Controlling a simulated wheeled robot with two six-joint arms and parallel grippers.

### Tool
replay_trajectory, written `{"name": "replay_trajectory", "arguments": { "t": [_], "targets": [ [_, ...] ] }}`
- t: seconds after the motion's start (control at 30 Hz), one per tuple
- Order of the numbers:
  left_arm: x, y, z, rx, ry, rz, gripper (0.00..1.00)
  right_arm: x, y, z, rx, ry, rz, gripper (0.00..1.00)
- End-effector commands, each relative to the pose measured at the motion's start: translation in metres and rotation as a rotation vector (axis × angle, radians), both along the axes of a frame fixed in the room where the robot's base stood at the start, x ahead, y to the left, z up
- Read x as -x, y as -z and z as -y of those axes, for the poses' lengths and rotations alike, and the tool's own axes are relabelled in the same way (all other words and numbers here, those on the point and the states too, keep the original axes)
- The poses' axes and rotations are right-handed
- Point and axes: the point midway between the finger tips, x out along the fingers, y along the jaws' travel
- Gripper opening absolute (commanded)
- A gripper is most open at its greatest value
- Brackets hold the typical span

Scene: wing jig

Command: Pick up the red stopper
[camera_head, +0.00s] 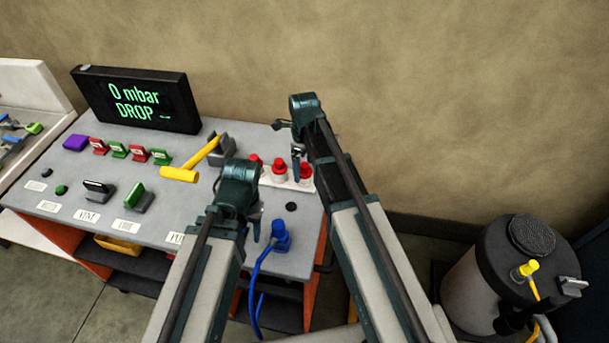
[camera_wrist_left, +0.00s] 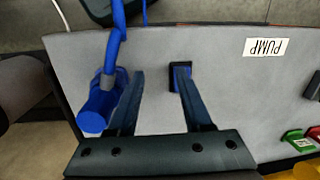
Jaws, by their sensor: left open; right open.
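Several red stoppers stand in a row on a white block on the grey bench, among them a left one (camera_head: 255,160), a middle one (camera_head: 279,166) and a right one (camera_head: 306,171). My right gripper (camera_head: 296,152) is open, fingers down, just above and between the middle and right stoppers; I cannot tell whether it touches either. My left gripper (camera_head: 257,226) is open over the bench, nearer than the stoppers. In the left wrist view its open fingers (camera_wrist_left: 158,82) have no red stopper between them.
A blue plug (camera_head: 281,236) with a blue hose sits close to my left gripper; it also shows in the left wrist view (camera_wrist_left: 98,108). A black display (camera_head: 137,98) stands behind. A dark tank (camera_head: 513,262) stands right.

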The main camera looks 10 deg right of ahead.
Motion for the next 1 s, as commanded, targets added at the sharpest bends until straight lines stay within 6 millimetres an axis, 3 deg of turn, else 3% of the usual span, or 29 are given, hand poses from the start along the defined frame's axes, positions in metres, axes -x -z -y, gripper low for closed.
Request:
{"name": "replay_trajectory", "arguments": {
  "t": [0.1, 0.6, 1.0],
  "targets": [
    [0.0, -0.0011, 0.0, 0.0, 0.0, 0.0, 0.5, 0.0001, -0.0011, 0.0001, 0.0, 0.0, 0.0, 0.93],
    [0.0, -0.0011, 0.0, 0.0, 0.0, 0.0, 0.5, 0.0001, -0.0011, 0.0001, 0.0, 0.0, 0.0, 0.06],
    [0.0, -0.0097, 0.0, 0.0, 0.0, 0.0, 0.5, 0.0001, -0.0096, 0.0001, 0.0, 0.0, 0.0, 0.06]
  ]
}}
